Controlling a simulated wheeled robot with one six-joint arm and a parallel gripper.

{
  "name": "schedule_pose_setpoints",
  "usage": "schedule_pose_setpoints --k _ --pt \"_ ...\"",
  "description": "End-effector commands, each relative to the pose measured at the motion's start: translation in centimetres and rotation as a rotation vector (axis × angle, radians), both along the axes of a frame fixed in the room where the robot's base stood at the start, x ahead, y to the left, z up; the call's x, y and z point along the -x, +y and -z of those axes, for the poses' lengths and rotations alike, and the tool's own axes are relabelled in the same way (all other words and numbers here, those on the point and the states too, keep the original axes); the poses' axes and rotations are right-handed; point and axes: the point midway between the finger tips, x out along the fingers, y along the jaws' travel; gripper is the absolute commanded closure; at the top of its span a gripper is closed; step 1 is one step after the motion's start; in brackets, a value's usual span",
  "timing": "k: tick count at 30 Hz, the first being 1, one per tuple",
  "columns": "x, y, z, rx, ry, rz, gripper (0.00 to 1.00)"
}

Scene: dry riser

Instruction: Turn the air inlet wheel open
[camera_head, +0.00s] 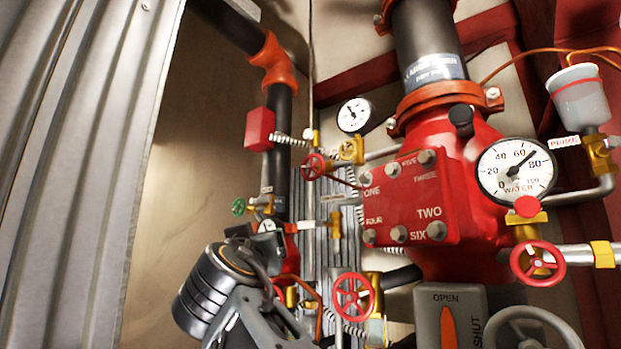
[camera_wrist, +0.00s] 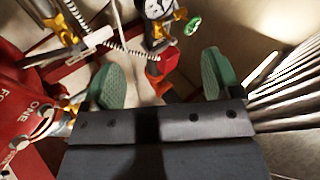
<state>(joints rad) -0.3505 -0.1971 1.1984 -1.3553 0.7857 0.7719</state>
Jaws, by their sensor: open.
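A small green wheel (camera_head: 239,207) sits on a brass valve at the left of the pipework, with a small label above it too small to read. No label that I can read names the air inlet wheel. The green wheel also shows in the wrist view (camera_wrist: 193,25), beyond my fingertips and up the picture, apart from them. My gripper (camera_wrist: 163,78) is open and empty, its two green-padded fingers wide apart. In the head view my wrist is at lower left, below the green wheel, and the fingertips are hard to make out.
Red wheels stand at upper middle (camera_head: 313,167), lower middle (camera_head: 354,296) and right (camera_head: 538,263). A red valve body (camera_head: 410,200), gauges and a cup (camera_head: 580,98) crowd the right. Corrugated metal (camera_head: 70,150) stands at left. Bare wall (camera_head: 200,140) lies between.

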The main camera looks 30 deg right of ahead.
Motion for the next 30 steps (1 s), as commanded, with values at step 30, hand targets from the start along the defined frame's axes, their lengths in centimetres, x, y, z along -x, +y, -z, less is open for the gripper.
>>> schedule_pose_setpoints --k 30 --pt "5.5 -6.8 -10.4 0.263 -0.489 0.552 0.16"
